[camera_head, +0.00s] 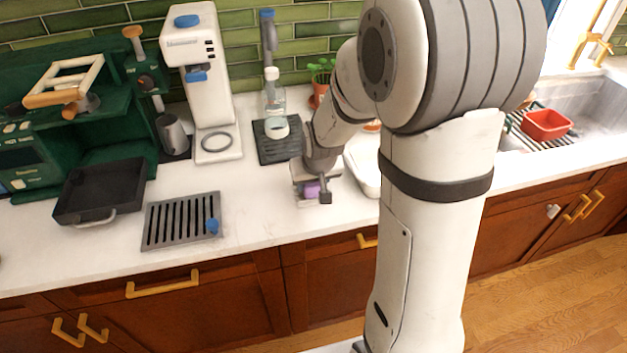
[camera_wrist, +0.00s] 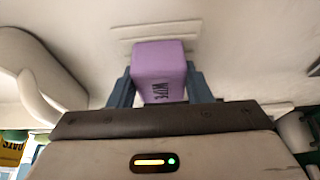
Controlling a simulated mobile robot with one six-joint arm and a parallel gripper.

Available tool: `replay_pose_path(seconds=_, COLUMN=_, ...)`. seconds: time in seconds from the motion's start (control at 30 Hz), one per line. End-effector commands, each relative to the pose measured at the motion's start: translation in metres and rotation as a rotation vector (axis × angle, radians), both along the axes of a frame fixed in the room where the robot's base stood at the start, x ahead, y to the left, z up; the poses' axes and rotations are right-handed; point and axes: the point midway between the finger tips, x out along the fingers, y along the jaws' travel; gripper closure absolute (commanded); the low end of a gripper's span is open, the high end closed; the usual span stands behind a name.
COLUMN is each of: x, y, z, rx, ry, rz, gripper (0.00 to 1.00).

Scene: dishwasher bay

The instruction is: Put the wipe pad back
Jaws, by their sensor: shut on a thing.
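The wipe pad (camera_wrist: 158,70) is a purple block with dark lettering that reads WIPE. In the wrist view it sits between the two blue-grey fingers of my gripper (camera_wrist: 160,84), which is shut on it. A faint, pale rectangular outline (camera_wrist: 152,31) shows on the white surface beyond the pad. I cannot tell whether the pad touches the counter.
A white dish (camera_head: 362,168) stands just right of my gripper, partly behind my arm. A dark mat (camera_head: 283,148) with a dispenser lies behind it. A slotted grey tray (camera_head: 180,222) and a black pan (camera_head: 98,190) are to the left. Bare counter (camera_head: 255,215) lies between tray and gripper.

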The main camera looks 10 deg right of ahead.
Motion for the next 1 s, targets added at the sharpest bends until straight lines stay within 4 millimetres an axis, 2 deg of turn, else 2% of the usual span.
replay_pose_path(seconds=0.13, x=0.0, y=0.0, z=-0.004, rx=0.0, ry=0.0, rz=0.0, gripper=0.85)
replay_pose_path(seconds=0.17, x=0.0, y=0.0, z=-0.003, rx=0.0, ry=0.0, rz=-0.001, gripper=0.53)
replay_pose_path(seconds=0.4, x=0.0, y=-0.001, z=-0.002, rx=0.0, ry=0.0, rz=-0.001, gripper=0.33)
replay_pose_path(seconds=0.77, x=-0.001, y=-0.001, z=0.004, rx=0.0, ry=-0.002, rz=-0.002, gripper=0.33)
replay_pose_path(seconds=1.0, x=-0.015, y=-0.001, z=0.04, rx=0.0, ry=-0.007, rz=-0.002, gripper=0.33)
